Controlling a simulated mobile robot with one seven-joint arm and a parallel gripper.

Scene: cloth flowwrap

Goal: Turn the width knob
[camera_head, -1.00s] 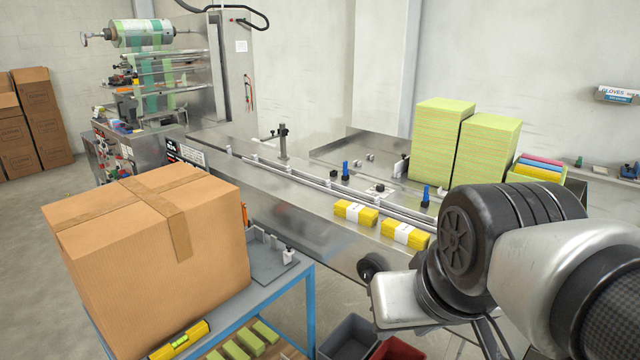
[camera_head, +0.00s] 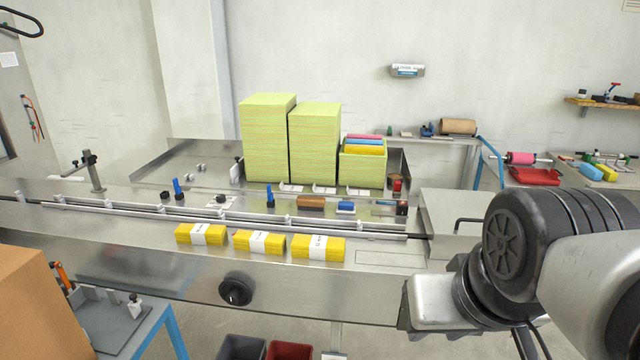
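A round black knob (camera_head: 235,290) sits on the front face of the steel conveyor (camera_head: 330,285), below the packs and left of my arm. No label can be read on it, so I cannot tell for certain that it is the width knob. A black knob or clamp on an upright post (camera_head: 92,170) stands at the left of the conveyor. My arm's links fill the lower right, well apart from the round knob. The gripper's fingers do not show.
Three yellow cloth packs (camera_head: 259,243) with white bands lie on the conveyor beside the guide rails (camera_head: 220,215). Green cloth stacks (camera_head: 267,140) stand behind. A cardboard box (camera_head: 28,305) is at the left, and a grey bin (camera_head: 241,347) and red bin (camera_head: 290,350) are below.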

